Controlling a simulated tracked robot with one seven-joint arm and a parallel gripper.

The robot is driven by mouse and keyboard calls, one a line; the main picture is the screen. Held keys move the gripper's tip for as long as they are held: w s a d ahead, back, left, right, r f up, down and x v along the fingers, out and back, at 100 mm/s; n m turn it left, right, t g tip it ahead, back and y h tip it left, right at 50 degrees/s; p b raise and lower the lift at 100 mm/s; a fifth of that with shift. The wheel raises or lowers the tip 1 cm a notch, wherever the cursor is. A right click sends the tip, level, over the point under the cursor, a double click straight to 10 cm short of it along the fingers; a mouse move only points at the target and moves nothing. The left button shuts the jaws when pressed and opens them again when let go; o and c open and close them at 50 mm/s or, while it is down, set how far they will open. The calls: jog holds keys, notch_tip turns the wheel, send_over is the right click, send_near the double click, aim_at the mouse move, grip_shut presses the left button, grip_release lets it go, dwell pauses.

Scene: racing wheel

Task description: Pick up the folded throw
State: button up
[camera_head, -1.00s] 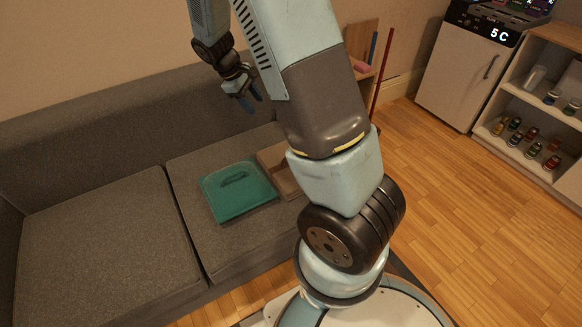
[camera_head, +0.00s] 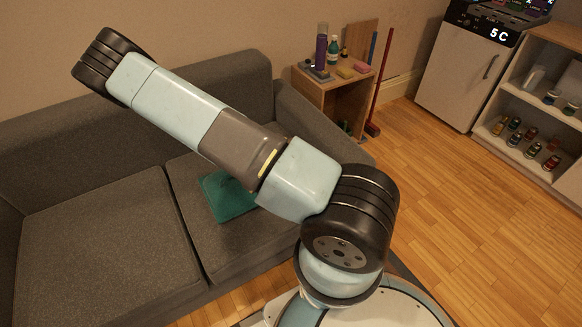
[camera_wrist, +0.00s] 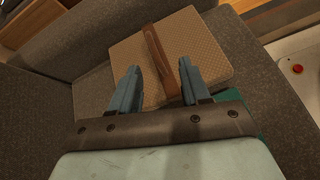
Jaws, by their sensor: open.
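The folded throw looks like the tan woven square bundle (camera_wrist: 211,45) with a brown strap (camera_wrist: 158,52) across its middle. It lies flat on the sofa seat in the wrist view. In the head view my arm hides it. My gripper (camera_wrist: 160,68) is open and empty above the throw's near half, with one finger to each side of the strap in the picture. I cannot tell how high the fingertips are. My gripper does not show in the head view.
A teal flat piece (camera_head: 226,196) lies on the sofa seat beside the throw, partly behind my arm. The grey sofa (camera_head: 100,235) has a backrest behind and an armrest (camera_head: 318,120) at right. A small wooden side table (camera_head: 345,95) with bottles stands beyond the armrest.

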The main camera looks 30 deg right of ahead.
jog(key=d+f+n, duration=0.1)
jog(key=d+f, duration=0.2)
jog(key=d+f+n+t+h, duration=0.1)
jog(key=d+f, duration=0.2)
jog(key=f, duration=0.1)
jog(key=d+f+n+h, duration=0.1)
jog(key=d+f, duration=0.2)
jog(key=d, duration=0.1)
jog(key=shift+w+d+f+n, duration=0.1)
jog(key=shift+w+f+n, duration=0.15)
jog(key=shift+w+n, duration=0.05)
jog(key=shift+w+x, duration=0.25)
jog(key=shift+x, duration=1)
jog(key=shift+w+x, duration=0.25)
jog(key=shift+x, duration=1.05)
jog(key=shift+c, duration=0.3)
jog(key=shift+r, duration=0.1)
grip_shut()
